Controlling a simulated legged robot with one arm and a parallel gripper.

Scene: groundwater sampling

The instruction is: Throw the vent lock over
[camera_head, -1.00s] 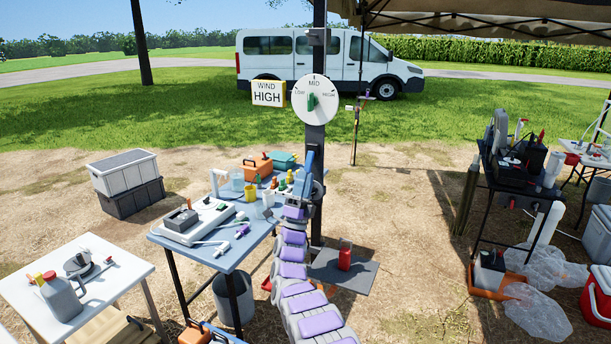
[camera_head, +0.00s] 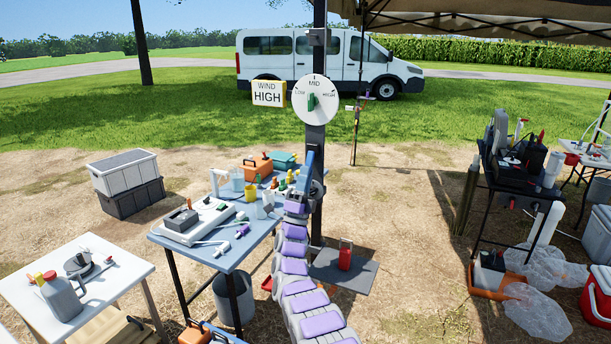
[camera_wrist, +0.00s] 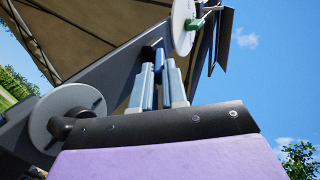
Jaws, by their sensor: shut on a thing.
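A blue handle (camera_head: 309,163), which looks like the vent lock, stands near upright on the dark post (camera_head: 316,135), below the round dial. In the wrist view, a dark blue piece of it (camera_wrist: 158,60) shows between the two pale fingers of my gripper (camera_wrist: 157,84). The fingers are close together and shut on it. In the head view, my gripper is at the upper end of my purple-and-grey arm, against the post, and its fingers are hard to make out. Most of the lock's base is hidden by my arm.
The white dial (camera_head: 313,99) with a green pointer at MID and the yellow-edged WIND HIGH sign (camera_head: 268,93) are above. A blue table (camera_head: 232,252) with sampling gear stands close on the left. A red can (camera_head: 345,255) is on the pad at the post's foot.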

